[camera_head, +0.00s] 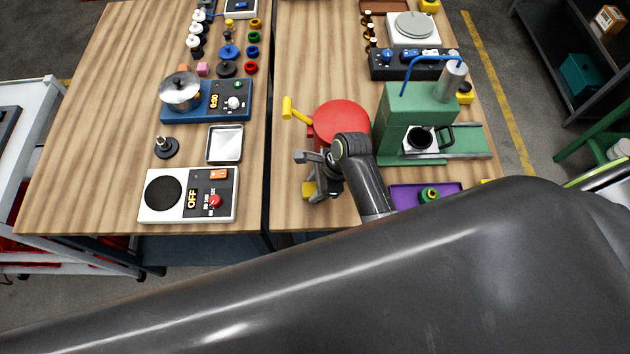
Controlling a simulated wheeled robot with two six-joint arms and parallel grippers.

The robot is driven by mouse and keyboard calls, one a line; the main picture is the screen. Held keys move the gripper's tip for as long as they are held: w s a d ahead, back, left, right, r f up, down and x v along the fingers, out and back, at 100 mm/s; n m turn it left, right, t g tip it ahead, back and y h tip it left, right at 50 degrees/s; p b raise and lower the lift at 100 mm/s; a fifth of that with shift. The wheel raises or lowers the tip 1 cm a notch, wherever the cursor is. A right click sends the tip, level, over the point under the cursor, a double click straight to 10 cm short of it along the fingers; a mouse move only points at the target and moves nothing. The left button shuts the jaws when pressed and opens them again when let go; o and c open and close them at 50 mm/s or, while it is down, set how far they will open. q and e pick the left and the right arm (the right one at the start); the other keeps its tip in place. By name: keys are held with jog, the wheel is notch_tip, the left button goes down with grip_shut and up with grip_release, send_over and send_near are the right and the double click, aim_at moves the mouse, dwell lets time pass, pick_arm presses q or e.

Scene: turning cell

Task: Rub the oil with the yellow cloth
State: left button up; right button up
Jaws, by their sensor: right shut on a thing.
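My right gripper (308,178) is low over the front left part of the right-hand wooden table. It is shut on a small yellow piece, which looks like the yellow cloth (308,189); only a little of it shows at the fingers. I cannot make out any oil; the gripper and wrist cover part of the table there. My left gripper is not in view.
A green machine (405,115) and a purple tray (405,194) stand to the right. A gap (268,200) separates the tables. My dark arm hides the foreground.

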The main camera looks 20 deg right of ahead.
aim_at(315, 190)
jog(key=shift+s+a+r, duration=0.1)
jog(key=shift+r, duration=2.85)
jog(key=shift+r, duration=0.15)
jog(key=shift+r, duration=1.35)
